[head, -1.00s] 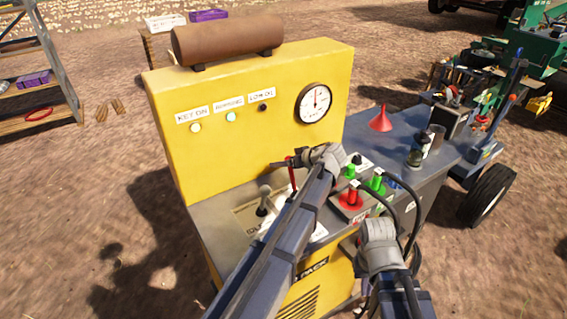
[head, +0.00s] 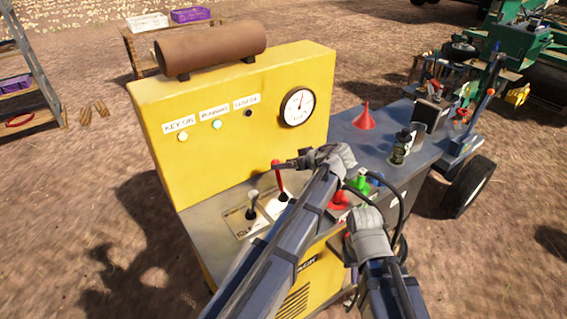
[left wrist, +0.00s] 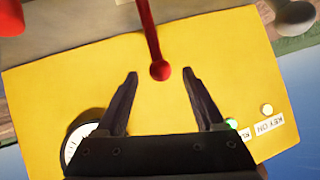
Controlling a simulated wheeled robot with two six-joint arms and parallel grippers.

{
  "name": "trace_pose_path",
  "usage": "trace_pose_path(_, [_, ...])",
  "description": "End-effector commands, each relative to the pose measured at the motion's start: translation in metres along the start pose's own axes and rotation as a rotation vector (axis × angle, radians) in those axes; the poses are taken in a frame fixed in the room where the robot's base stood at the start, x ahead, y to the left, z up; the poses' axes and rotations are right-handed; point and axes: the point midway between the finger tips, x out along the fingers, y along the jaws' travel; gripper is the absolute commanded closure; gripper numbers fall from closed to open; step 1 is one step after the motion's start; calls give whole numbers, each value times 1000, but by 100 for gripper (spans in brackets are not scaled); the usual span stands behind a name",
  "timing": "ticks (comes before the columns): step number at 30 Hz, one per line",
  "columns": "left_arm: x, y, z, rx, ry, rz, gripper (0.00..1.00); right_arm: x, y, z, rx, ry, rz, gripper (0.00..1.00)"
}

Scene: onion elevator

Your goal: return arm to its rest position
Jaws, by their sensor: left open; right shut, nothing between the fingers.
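The red lever (head: 279,180) stands on the control deck of the yellow power unit (head: 235,150). My left gripper (head: 286,165) is over the deck, its fingers pointing left towards the lever's top. In the left wrist view my left gripper (left wrist: 160,75) is open, and the red lever (left wrist: 151,35) has its round knob near the line between the fingertips, apart from both fingers. My right gripper (head: 364,218) is low at the right, in front of the deck's right end; its fingertips are hard to make out. It is shut and empty.
A grey-knobbed lever (head: 253,203) stands left of the red one. Red and green couplings (head: 358,180) with black hoses (head: 402,205) sit close to both arms. A red funnel (head: 365,120) and bottles stand on the cart at right. Open dirt lies left of the unit.

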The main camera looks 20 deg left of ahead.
Motion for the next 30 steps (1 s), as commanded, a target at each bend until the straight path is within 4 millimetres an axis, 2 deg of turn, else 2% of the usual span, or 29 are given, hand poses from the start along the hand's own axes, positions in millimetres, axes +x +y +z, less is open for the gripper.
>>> trace_pose_path(8, [0, -1, 2, 6, -5, 2, 30, 0, 0, 0, 0, 0, 0, 100])
trace_pose_path(11, [-7, -11, 21, 75, -55, 19, 30, 0, 0, 0, 0, 0, 0, 100])
trace_pose_path(14, [-22, -33, 66, 248, -176, 74, 30, 0, 0, 0, 0, 0, 0, 100])
trace_pose_path(18, [-59, -70, 143, 580, -380, 233, 30, 0, 0, 0, 0, 0, 0, 100])
trace_pose_path(21, [-87, -94, 190, 801, -493, 377, 30, 0, 0, 0, 0, 0, 0, 100])
trace_pose_path(25, [-120, -119, 232, 1023, -585, 555, 30, 0, 0, 0, 0, 0, 0, 100])
trace_pose_path(27, [-132, -128, 247, 1103, -612, 630, 30, 0, 0, 0, 0, 0, 0, 100])
trace_pose_path(30, [-144, -135, 258, 1171, -633, 698, 30, 0, 0, 0, 0, 0, 0, 100])
